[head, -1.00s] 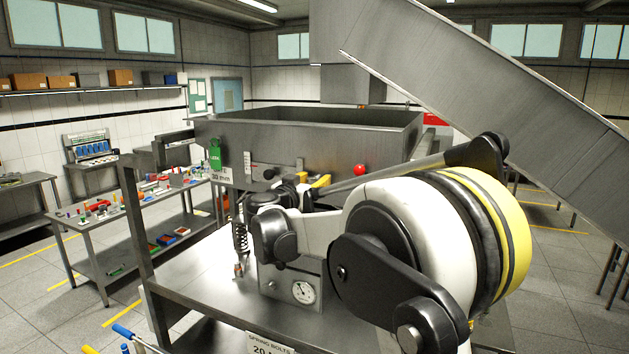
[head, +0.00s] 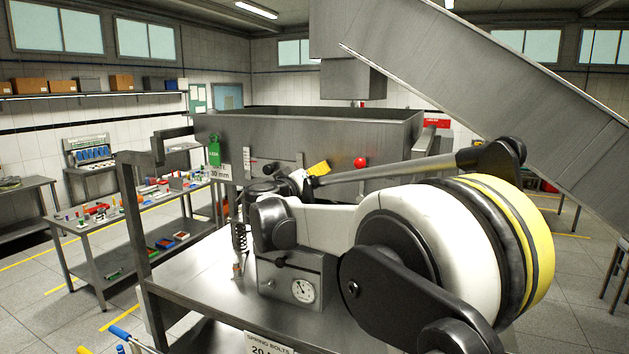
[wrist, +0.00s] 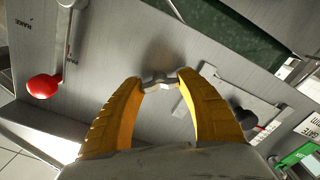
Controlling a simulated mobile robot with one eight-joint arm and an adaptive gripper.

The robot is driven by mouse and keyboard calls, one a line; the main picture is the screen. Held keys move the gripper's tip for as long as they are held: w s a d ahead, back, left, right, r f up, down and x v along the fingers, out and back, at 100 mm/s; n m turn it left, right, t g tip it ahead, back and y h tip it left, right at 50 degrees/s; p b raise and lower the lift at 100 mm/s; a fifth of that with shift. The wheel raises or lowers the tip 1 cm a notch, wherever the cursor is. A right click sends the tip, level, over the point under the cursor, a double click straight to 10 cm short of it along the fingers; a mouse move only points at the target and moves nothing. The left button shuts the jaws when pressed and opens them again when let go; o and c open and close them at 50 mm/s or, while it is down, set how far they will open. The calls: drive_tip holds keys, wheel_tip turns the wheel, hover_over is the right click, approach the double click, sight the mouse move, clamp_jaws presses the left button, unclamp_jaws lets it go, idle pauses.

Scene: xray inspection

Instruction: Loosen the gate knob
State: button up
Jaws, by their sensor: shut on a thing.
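In the wrist view my gripper (wrist: 160,82) has its two yellow fingers shut on a small grey metal winged knob (wrist: 158,78), which I take for the gate knob. The knob sits against the grey front wall of the hopper (wrist: 105,70). The fingertips touch it from both sides. In the head view one yellow finger of my gripper (head: 318,168) shows at the hopper's front (head: 335,135). The knob is hidden there behind my arm.
A red ball knob (head: 361,162) is right of my gripper in the head view and at left in the wrist view (wrist: 44,86). A slotted plate with a black knob (wrist: 245,118) lies beside my right finger. A gauge box (head: 297,280) stands on the steel stand below.

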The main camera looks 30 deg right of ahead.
drive_tip(key=n+b, duration=0.1)
drive_tip(key=n, duration=0.3)
drive_tip(key=shift+n+b, duration=0.3)
drive_tip(key=shift+n, duration=0.1)
drive_tip(key=n+b, duration=0.1)
drive_tip(key=n, duration=0.2)
drive_tip(key=shift+n, duration=0.3)
drive_tip(key=n+b, duration=0.1)
drive_tip(key=n, duration=0.3)
drive_tip(key=shift+n+b, duration=0.35)
drive_tip(key=shift+n, duration=1.75)
drive_tip(key=o, duration=1.2)
drive_tip(key=shift+a, duration=0.1)
